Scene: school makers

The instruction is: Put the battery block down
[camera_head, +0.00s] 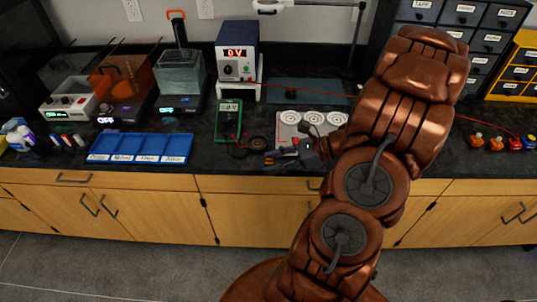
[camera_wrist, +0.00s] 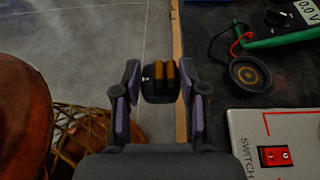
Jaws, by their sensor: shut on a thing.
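The battery block (camera_wrist: 159,86), a small black holder with brown-orange cells, sits between the two fingers of my gripper (camera_wrist: 160,76) in the wrist view. My gripper is shut on it. In the wrist view the block shows against the grey floor, just left of the counter's wooden front edge. In the head view my gripper (camera_head: 278,157) is low at the front of the counter, left of my arm; the block is too small there to make out clearly.
A light panel with round holders (camera_head: 312,121) lies beside my gripper; its red switch (camera_wrist: 275,156) shows in the wrist view. A small speaker (camera_wrist: 248,74) and green multimeter (camera_head: 228,120) are close by. A blue compartment tray (camera_head: 140,148) lies left. The dark counter (camera_head: 212,163) has bare room between.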

